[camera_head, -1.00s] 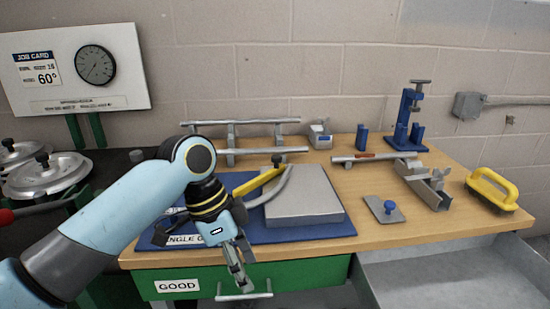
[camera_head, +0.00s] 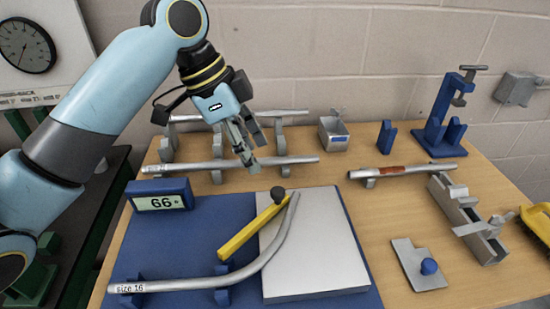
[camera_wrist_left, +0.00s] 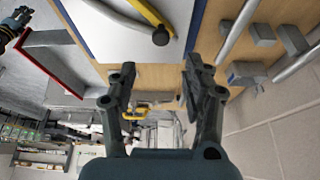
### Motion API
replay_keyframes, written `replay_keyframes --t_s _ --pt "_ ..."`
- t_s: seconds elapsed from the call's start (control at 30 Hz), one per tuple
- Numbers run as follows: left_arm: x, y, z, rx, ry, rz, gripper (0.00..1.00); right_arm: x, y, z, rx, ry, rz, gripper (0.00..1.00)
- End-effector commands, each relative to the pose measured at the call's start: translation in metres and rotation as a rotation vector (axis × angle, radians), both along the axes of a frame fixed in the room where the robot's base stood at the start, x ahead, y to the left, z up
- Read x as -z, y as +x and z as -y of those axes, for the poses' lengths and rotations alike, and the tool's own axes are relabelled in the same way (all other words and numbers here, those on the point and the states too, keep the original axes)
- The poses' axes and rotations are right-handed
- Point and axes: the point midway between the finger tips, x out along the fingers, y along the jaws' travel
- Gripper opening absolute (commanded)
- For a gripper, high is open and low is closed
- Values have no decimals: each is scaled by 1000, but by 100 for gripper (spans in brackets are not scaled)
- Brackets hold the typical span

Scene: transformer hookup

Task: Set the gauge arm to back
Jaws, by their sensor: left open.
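The yellow gauge arm (camera_head: 252,228) lies slanted over the grey plate (camera_head: 318,258) on the blue angle gauge board (camera_head: 210,235). A dark knob (camera_head: 278,194) sits at its far end. A bent pipe marked size 16 (camera_head: 262,262) rests along the gauge. The blue display (camera_head: 160,196) reads 66. My left gripper (camera_head: 249,158) is open and empty, above and behind the knob, apart from it. In the left wrist view its fingers (camera_wrist_left: 157,88) are spread, with the yellow arm (camera_wrist_left: 148,14) and knob (camera_wrist_left: 161,36) beyond them.
Pipes on grey supports (camera_head: 235,164) lie behind the gauge. A small grey box (camera_head: 333,133), a blue stand (camera_head: 440,120), a clamp block (camera_head: 468,220) and a plate with a blue knob (camera_head: 420,264) stand to the right. Some bench right of the gauge is bare.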

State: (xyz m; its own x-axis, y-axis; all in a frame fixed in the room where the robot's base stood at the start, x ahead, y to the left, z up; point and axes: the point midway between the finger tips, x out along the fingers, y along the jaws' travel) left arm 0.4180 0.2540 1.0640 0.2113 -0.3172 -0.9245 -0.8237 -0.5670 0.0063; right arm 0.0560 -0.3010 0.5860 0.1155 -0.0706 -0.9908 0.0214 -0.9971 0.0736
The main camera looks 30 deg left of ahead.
Motion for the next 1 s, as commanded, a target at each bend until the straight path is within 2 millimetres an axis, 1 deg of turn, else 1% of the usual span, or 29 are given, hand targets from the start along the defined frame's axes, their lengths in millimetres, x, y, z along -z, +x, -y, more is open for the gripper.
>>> replay_keyframes --t_s 0.07,0.17,0.3,0.37,0.5,0.6,0.7,0.8,1.0 --pt "1 1 2 1 -1 1 50 -1 -2 2 -1 -2 -3 34" --pt "11 3 5 0 -3 1 50 -1 -10 4 -1 -5 -14 34" --pt "36 8 14 1 -5 -2 50 0 -25 7 -2 -8 -35 34" --pt "47 11 18 1 -4 -2 50 0 -28 7 -1 -8 -40 34" --pt "72 16 26 0 -3 -1 50 0 -26 8 -2 -9 -37 34" --pt "85 20 31 1 -2 1 50 -1 -19 8 -2 -9 -28 34" --pt "93 22 33 1 -1 3 50 -1 -13 8 -3 -9 -17 34" --pt "97 23 35 2 0 2 50 -1 -10 7 -2 -9 -13 34" --pt "98 23 35 2 0 2 50 -1 -11 4 -1 -6 -15 34"
